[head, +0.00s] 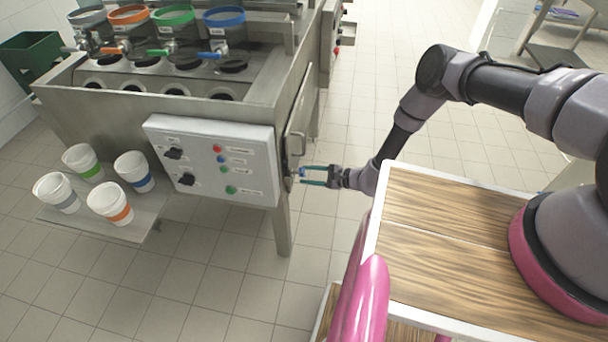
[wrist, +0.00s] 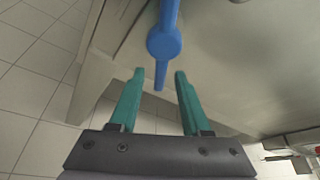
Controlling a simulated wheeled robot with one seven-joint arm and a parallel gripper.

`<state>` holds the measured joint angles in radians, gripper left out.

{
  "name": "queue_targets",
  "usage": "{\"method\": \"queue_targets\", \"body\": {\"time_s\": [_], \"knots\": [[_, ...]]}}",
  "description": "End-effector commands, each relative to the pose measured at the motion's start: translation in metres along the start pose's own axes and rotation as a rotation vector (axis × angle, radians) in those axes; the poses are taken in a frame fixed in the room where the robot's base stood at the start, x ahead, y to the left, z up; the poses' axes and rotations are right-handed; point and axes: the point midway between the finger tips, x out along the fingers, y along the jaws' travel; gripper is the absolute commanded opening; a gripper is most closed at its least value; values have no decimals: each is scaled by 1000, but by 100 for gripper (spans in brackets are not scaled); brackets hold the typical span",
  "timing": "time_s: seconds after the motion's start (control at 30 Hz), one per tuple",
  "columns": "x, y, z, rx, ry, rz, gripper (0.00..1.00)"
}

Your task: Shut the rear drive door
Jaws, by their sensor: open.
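A grey metal door panel (head: 299,122) is on the right side of the steel filling machine. It looks to stand slightly out from the machine side, but I cannot tell how far. No label shows whether it is the rear drive door. A blue handle (wrist: 164,42) with a round boss shows in the wrist view, in front of a grey metal surface. My gripper (head: 313,175) is at the lower part of the panel, its teal fingers spread. In the wrist view my gripper (wrist: 159,73) is open, and the handle's lower end reaches between the fingertips. I cannot tell whether they touch.
A white control box (head: 215,160) is on the machine's front. A low shelf (head: 128,229) carries several striped cups. Coloured-rim hoppers stand on top of the machine. A wood-topped cart (head: 425,265) is at lower right. Tiled floor (head: 380,75) is free behind my arm.

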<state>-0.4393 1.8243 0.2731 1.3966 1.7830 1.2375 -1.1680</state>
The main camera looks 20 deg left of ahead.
Motion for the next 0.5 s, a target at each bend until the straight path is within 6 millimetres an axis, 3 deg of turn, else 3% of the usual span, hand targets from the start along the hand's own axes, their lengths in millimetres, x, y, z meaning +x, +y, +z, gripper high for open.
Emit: {"method": "queue_targets", "body": {"time_s": [0.3,0.5], "knots": [[-64,-1,0,3,2,-2,48],[-84,0,0,1,2,-1,48]]}}
